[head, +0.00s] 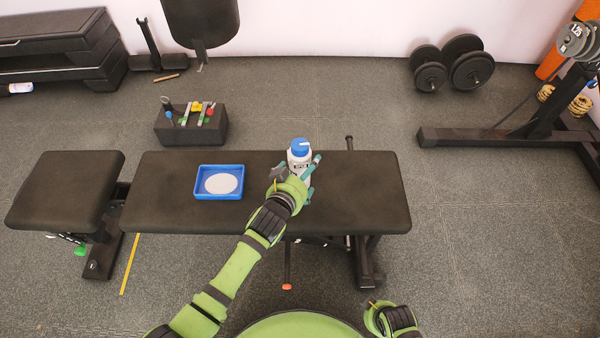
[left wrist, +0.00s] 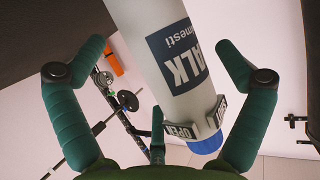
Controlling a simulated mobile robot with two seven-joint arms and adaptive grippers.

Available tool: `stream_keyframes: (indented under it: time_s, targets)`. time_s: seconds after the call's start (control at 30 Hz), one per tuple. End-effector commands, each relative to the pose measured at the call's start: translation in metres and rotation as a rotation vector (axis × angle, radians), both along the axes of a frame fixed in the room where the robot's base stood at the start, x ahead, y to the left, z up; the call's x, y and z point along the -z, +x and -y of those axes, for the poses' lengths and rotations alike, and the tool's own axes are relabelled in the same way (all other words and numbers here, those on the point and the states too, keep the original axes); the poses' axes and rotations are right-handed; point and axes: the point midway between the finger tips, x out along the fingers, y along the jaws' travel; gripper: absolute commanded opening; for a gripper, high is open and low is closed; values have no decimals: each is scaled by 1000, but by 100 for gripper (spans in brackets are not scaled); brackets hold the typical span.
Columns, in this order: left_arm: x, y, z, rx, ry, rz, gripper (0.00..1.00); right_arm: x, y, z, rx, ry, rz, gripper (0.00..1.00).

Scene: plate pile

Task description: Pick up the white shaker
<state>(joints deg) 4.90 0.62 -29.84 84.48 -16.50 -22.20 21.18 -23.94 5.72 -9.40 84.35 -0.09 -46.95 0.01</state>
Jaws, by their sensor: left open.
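The white shaker (head: 298,158) is a white bottle with a blue cap and a dark label, standing on the black bench (head: 370,190). In the left wrist view the shaker (left wrist: 178,70) fills the space between the fingers, its blue cap toward the lower edge. My left gripper (head: 308,179) is open around the shaker, with teal fingers on either side. In the left wrist view the left gripper (left wrist: 160,55) shows gaps between both fingers and the bottle. Part of my right arm shows at the lower right of the head view, but its fingers do not.
A blue tray (head: 219,195) with a white disc (head: 220,184) lies left of the shaker on the bench. A dark block (head: 190,135) with small coloured items stands on the floor behind. The bench's right end is clear.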

Motion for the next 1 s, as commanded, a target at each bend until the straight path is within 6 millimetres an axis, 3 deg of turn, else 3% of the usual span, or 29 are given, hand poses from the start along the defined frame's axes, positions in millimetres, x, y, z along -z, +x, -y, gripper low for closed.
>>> stream_keyframes:
  time_s: [0.1, 0.37, 0.53, 0.63, 0.67, 1.0]
  targets:
    - [6, 10, 3, -1, 1, -1, 100, -2, -3, -1, 3, -1, -17, 0]
    - [5, 11, 4, -1, 0, -2, 100, -4, -4, -1, 4, -1, -22, 0]
    - [5, 11, 3, -1, 1, -2, 32, -4, -3, 0, 4, -1, -22, 0]
    - [6, 11, 3, -1, 1, -2, 29, -4, -3, 0, 4, -1, -21, 0]
    - [4, 12, 4, -1, 0, 2, 22, -4, -3, 0, 4, -1, -21, 0]
    - [2, 12, 3, -2, 1, 0, 22, -7, -1, -1, 3, 0, -10, 0]
